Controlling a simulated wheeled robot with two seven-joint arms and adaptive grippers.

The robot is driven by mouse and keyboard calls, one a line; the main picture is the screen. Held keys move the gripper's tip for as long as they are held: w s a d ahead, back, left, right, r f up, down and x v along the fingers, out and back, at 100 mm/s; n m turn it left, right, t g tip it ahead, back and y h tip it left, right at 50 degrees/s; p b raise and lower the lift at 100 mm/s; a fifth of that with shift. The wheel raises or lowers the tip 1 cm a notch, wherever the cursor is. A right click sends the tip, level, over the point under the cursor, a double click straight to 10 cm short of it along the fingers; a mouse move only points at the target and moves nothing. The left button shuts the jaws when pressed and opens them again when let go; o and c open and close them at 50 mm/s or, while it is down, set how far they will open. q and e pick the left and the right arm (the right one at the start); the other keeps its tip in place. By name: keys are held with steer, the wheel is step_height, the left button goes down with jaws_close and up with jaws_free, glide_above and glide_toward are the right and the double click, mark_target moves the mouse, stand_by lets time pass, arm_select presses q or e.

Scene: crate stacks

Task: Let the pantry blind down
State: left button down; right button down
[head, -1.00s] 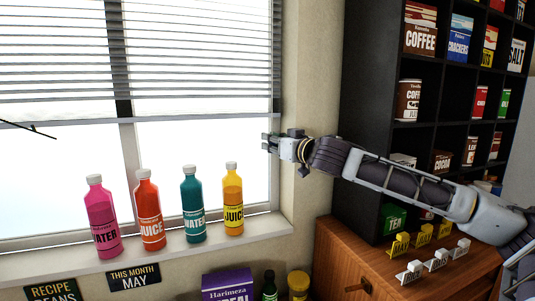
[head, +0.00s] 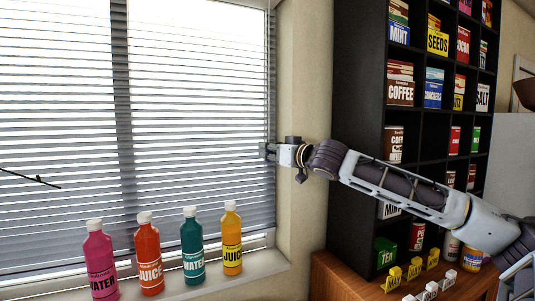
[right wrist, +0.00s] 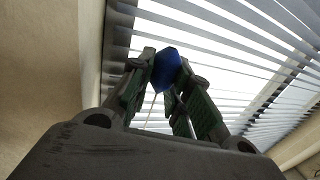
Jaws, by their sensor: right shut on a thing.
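The blind (head: 190,110), with pale grey slats, covers most of the window in the head view. Its lower edge is behind the bottles, with a thin bright strip of glass below it. It also shows in the right wrist view (right wrist: 215,50). My right gripper (head: 267,152) is at the window's right edge. In the right wrist view its fingers (right wrist: 163,95) are shut on a blue cord knob (right wrist: 166,68), with a thin pale cord by it. The knob is hidden in the head view. My left gripper is not in view.
Pink (head: 101,264), orange (head: 149,258), teal (head: 192,250) and yellow (head: 231,242) bottles stand on the sill (head: 262,272), in front of the blind. A black shelf (head: 357,130) of packages stands right of the window, beside a wooden cabinet (head: 330,280).

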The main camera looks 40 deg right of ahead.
steer(key=shift+r, duration=0.15)
steer(key=c, duration=1.3)
jaws_free()
steer(key=shift+s, duration=0.1)
steer(key=shift+s, duration=0.2)
steer(key=s, duration=1.1)
steer(key=shift+s+d, duration=0.15)
steer(key=shift+s, duration=0.05)
stand_by(0.8)
